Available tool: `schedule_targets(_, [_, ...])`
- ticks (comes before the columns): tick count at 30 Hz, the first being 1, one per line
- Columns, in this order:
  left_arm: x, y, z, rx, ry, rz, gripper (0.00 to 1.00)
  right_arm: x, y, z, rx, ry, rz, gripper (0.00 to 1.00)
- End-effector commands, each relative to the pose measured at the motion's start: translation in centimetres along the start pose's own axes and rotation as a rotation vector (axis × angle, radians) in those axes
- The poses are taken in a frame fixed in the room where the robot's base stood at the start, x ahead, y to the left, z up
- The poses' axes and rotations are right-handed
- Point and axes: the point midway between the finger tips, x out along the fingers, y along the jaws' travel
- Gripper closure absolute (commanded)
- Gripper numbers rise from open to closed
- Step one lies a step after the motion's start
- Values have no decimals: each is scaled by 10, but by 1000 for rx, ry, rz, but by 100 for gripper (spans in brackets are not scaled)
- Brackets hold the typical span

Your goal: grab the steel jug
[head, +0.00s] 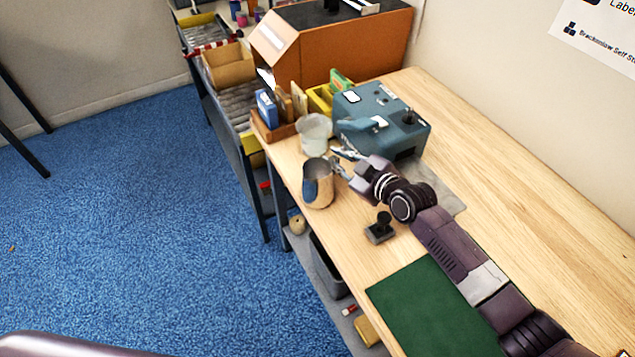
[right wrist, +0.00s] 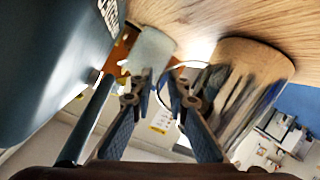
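The steel jug (head: 318,190) stands upright near the table's front edge, shiny and open-topped. In the right wrist view its body (right wrist: 250,78) is at the right, with a thin curved handle reaching toward the fingers. My right gripper (head: 343,160) is beside the jug on its far right side. In the right wrist view its two fingers (right wrist: 158,82) are apart, near the handle. One finger seems to be on each side of the handle's outer edge; contact is unclear. My left gripper is not in view.
A translucent jug (head: 314,135) stands just behind the steel jug. A blue-grey machine (head: 385,118) is close behind my right gripper. A small black stamp-like object (head: 380,230) and a green mat (head: 425,310) lie nearer. Free tabletop runs along the wall.

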Motion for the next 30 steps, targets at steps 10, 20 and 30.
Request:
schedule_targets(10, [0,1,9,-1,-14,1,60,0,0,0,0,0,0,100])
schedule_targets(20, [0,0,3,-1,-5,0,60,0,1,-1,-1,2,2,100])
schedule_targets(30, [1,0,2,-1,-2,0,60,-1,2,-2,-3,0,2,100])
